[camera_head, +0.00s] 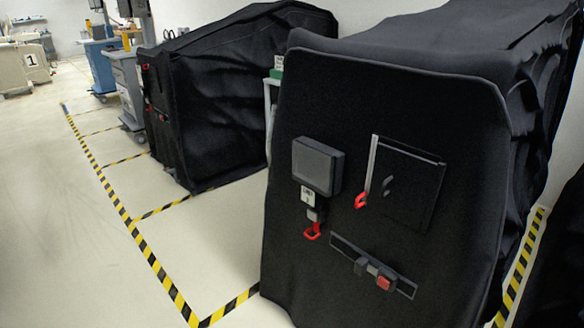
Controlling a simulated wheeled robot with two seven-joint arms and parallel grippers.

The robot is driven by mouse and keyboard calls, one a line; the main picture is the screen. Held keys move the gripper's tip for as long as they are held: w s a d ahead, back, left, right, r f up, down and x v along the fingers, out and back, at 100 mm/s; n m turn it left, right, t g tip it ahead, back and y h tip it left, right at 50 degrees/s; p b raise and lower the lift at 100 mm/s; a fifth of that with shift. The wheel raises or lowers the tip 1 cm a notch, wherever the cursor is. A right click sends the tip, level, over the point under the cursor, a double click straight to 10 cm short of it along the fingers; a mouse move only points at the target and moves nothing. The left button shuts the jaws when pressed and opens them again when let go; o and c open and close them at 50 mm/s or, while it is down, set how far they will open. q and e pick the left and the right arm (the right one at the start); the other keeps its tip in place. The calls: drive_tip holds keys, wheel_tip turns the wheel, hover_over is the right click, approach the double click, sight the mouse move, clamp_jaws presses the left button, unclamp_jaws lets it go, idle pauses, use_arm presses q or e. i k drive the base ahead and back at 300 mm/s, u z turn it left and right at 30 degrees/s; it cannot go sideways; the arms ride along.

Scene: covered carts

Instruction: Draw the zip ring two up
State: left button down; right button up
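A black covered cart (300,262) stands close at the right. Its front has a square flap (410,185) with a pale zip strip (373,160) down the left edge. A red ring (361,201) sits at the lower end of this strip. A second red ring (312,233) hangs lower left, below a grey box (317,166) and a white tag (307,195). I cannot tell from this view which ring the task names. Neither of my grippers shows.
A dark strip (350,252) with a grey block and a red button (384,283) crosses the lower front. Another black covered cart (230,100) stands behind to the left. Yellow-black tape (150,255) marks the floor. The pale floor (70,250) at left is clear.

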sight(357, 204)
drive_tip(key=z, duration=1)
drive_tip(key=i, duration=0.8)
drive_tip(key=u, duration=1.1)
